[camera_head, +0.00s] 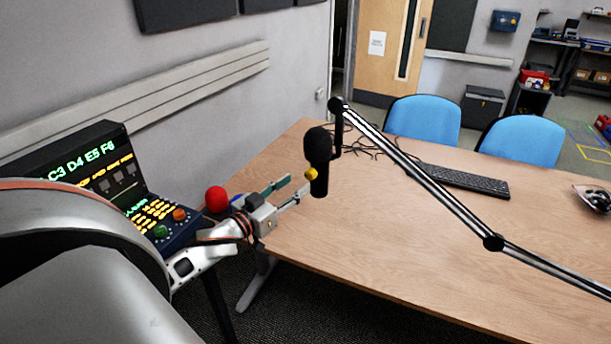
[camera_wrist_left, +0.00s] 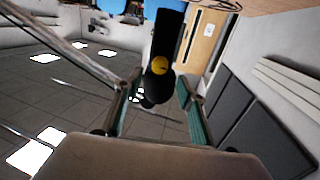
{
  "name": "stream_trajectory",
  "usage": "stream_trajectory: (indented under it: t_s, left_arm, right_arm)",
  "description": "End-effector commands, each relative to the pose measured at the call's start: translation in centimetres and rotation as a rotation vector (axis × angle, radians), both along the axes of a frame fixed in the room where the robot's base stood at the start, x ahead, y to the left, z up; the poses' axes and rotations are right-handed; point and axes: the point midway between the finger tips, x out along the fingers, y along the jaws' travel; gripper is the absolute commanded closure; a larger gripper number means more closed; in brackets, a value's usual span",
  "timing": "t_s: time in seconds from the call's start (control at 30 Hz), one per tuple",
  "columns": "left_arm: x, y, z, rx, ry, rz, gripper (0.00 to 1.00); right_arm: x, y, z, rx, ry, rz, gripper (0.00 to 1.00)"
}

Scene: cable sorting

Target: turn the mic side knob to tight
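The black microphone (camera_head: 319,148) hangs from a boom arm above the wooden table, with a yellow side knob (camera_head: 311,174) facing my left gripper (camera_head: 299,183). My left gripper is open and empty, its teal finger pads apart just to the left of the knob. In the left wrist view, the yellow knob (camera_wrist_left: 159,65) shows between and beyond the open fingers (camera_wrist_left: 158,82), on the dark microphone body (camera_wrist_left: 166,28). I see no contact between fingers and knob. The knob's tightness cannot be read. My right gripper is not in view.
A black and silver boom arm (camera_head: 420,178) crosses from the microphone to the lower right. A console (camera_head: 150,205) with lit buttons and a red ball (camera_head: 216,199) stand left of the gripper. A keyboard (camera_head: 464,181) and cables (camera_head: 365,143) lie on the table (camera_head: 400,260), whose front middle is clear.

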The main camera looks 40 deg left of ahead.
Motion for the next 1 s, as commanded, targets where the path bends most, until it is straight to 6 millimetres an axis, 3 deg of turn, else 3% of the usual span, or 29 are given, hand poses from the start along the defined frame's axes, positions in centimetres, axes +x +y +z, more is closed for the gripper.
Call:
stream_trajectory:
  t_s: [0.2, 0.4, 0.8, 0.97, 1.0]
  left_arm:
    - [3.2, 0.1, 0.2, 0.003, -0.001, 0.0, 0.61]
    - [5.2, 0.0, 0.0, 0.003, 0.001, 0.0, 0.61]
    - [5.8, 0.0, -0.1, 0.003, 0.002, 0.0, 0.61]
    - [5.8, 0.0, -0.1, 0.002, 0.002, 0.0, 0.99]
    - [5.8, 0.0, -0.1, 0.002, 0.002, 0.0, 0.99]
  right_arm:
    - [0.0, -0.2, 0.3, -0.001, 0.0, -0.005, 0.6]
    - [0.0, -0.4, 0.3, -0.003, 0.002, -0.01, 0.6]
    - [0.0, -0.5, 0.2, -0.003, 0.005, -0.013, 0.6]
    - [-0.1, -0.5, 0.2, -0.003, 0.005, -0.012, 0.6]
    - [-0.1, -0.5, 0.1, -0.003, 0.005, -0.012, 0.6]
